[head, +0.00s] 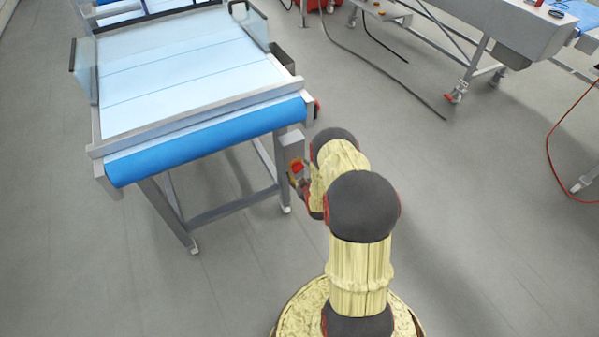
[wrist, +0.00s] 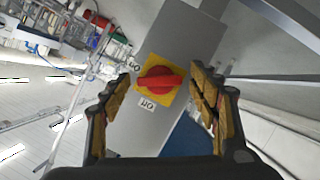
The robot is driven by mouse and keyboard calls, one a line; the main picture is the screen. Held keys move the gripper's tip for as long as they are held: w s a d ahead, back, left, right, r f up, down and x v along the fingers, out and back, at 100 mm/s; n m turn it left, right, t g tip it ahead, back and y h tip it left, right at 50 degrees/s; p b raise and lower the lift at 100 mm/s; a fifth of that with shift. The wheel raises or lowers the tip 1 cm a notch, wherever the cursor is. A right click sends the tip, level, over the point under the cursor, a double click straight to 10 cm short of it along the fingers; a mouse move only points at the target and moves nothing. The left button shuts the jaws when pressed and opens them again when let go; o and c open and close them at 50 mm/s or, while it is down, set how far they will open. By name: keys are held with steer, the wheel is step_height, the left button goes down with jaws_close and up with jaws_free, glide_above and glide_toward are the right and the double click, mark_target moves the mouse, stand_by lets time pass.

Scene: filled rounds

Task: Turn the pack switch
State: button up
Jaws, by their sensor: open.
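The pack switch (wrist: 160,82) is a red rotary knob on a yellow square plate, on the face of a grey box (wrist: 183,42). The knob's bar lies roughly across the picture. My gripper (wrist: 161,100) is open, with one tan-padded finger on each side of the switch. I cannot tell whether a finger touches the knob. In the head view my gripper (head: 300,178) is beside the machine's right front leg, and part of the red switch (head: 296,166) shows there.
The conveyor table (head: 180,75) with a blue belt edge (head: 205,143) stands to the left on metal legs. Clear side guards rise from its frame. Another machine (head: 500,25) is at the back right. A dark cable (head: 385,83) and a red cable (head: 549,140) lie on the open grey floor.

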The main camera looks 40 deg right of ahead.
steer(key=shift+c, duration=1)
steer(key=c, duration=1)
steer(key=shift+d+m, duration=0.1)
steer(key=shift+m, duration=0.2)
steer(key=shift+m+y, duration=0.5)
steer(key=shift+m, duration=0.1)
steer(key=shift+d+m+y+p, duration=0.1)
steer(key=shift+m+y+p, duration=0.2)
steer(key=shift+m+y, duration=0.7)
